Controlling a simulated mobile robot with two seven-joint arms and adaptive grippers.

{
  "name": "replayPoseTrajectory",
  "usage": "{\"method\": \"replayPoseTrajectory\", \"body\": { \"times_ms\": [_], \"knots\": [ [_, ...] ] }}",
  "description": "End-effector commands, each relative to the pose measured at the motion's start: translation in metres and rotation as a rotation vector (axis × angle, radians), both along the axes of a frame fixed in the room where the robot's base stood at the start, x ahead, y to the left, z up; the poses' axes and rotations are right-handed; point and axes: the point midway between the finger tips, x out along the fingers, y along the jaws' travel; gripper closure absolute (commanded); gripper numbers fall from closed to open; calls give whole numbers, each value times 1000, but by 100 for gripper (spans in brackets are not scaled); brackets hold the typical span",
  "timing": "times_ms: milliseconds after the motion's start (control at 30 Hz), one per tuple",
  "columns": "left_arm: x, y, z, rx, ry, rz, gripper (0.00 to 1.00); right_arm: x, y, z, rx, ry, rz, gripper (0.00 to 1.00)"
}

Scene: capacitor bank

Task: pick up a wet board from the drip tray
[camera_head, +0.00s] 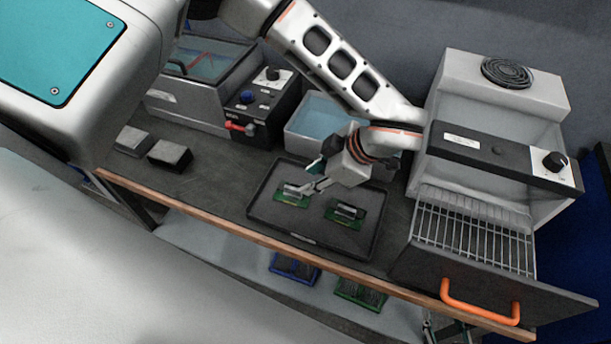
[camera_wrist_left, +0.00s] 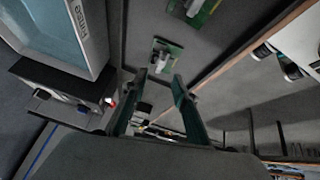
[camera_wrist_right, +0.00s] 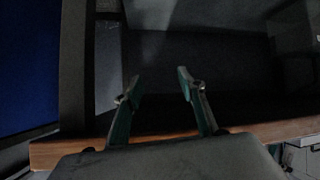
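Two green boards with grey metal parts lie flat in the black drip tray (camera_head: 376,232): the left board (camera_head: 291,197) and the right board (camera_head: 343,217). My left gripper (camera_head: 312,180) is open and empty, just above the tray beside the left board, partly covering the view of it. In the left wrist view my left gripper (camera_wrist_left: 159,80) has its fingers apart, with one board (camera_wrist_left: 168,50) beyond the tips and the other board (camera_wrist_left: 197,10) at the top edge. My right gripper (camera_wrist_right: 159,82) is open and empty near the bench's wooden edge.
At right is an oven-like unit with an open wire-rack drawer (camera_head: 472,240) and orange handle. Two dark blocks (camera_head: 170,155) lie on the left bench. Racks sit on the shelf below.

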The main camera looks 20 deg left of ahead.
Motion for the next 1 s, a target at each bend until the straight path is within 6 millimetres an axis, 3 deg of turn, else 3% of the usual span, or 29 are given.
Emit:
{"method": "replayPoseTrajectory", "body": {
  "times_ms": [267,700,933,1000],
  "knots": [
    [0,15,-22,2,2,3,71,-25,2,-19,-2,51,5,60],
    [0,44,-62,1,4,2,71,-18,3,-14,-1,35,5,60],
    [2,45,-63,1,1,1,71,-17,1,-13,-2,34,3,60],
    [1,45,-63,1,1,1,87,-17,1,-13,-3,33,3,60]
  ]
}}
